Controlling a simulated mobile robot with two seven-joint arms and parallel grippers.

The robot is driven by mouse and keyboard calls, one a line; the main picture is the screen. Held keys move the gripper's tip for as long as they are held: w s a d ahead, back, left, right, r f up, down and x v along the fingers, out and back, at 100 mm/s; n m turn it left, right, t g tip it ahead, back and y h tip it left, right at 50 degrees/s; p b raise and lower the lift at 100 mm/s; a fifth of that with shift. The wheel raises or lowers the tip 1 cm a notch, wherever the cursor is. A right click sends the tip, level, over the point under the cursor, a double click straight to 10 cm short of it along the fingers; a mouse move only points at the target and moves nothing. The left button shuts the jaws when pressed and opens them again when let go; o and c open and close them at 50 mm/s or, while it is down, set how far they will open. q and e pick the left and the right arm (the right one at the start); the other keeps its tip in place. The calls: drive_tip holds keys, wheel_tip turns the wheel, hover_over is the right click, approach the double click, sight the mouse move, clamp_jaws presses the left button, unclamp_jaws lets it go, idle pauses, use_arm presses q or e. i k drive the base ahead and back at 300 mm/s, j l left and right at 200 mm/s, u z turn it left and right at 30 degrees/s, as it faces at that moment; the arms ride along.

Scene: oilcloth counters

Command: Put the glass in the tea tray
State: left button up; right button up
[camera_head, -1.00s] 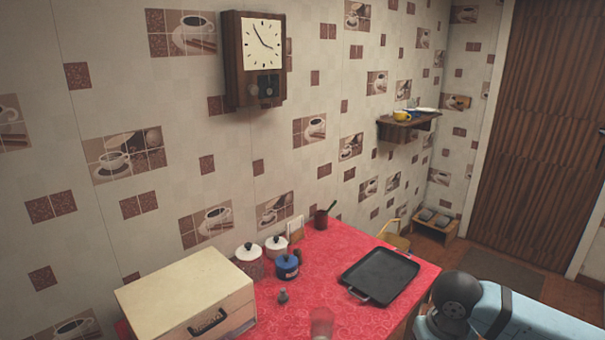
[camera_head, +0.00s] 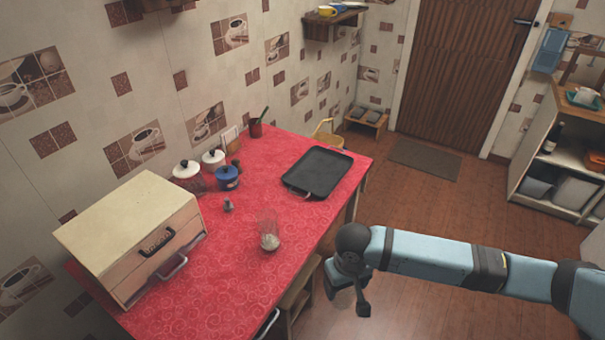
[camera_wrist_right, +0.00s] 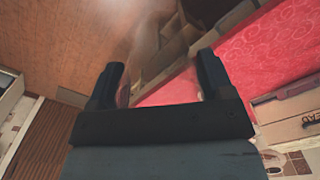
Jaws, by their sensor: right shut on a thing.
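The tea tray (camera_head: 318,172) is a black, shallow, empty-looking rectangular tray at the far right end of the red counter. A clear glass (camera_head: 269,240) with something pale at its bottom stands upright on the counter, nearer than the tray. My right gripper (camera_head: 345,298) is off the counter's right edge, over the floor, pointing down. In the right wrist view its fingers (camera_wrist_right: 160,82) stand apart around a see-through thing, apparently another glass (camera_wrist_right: 124,97), whose outline is very faint. My left gripper is not in view.
A cream bread box (camera_head: 130,235) stands at the near left of the counter. White and blue lidded pots (camera_head: 213,160), a small grey shaker (camera_head: 228,206) and a dark red cup (camera_head: 256,128) line the wall side. Cloth (camera_head: 260,185) between glass and tray is clear. A stool (camera_head: 298,290) shows below the edge.

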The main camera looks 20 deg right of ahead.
sight(328, 161)
drive_tip(key=i+l+u, duration=0.15)
drive_tip(key=l+u, duration=0.25)
drive_tip(key=i+l+u, duration=0.15)
drive_tip(key=u, duration=0.25)
drive_tip(key=i+l+u, duration=0.1)
drive_tip(key=l+u, duration=0.15)
drive_tip(key=l, duration=0.75)
drive_tip(key=i+l, duration=0.1)
drive_tip(key=l, duration=0.85)
drive_tip(key=i+l+u, duration=0.1)
drive_tip(key=l, duration=0.85)
drive_tip(key=i+l+u, duration=0.1)
drive_tip(key=l, duration=0.9)
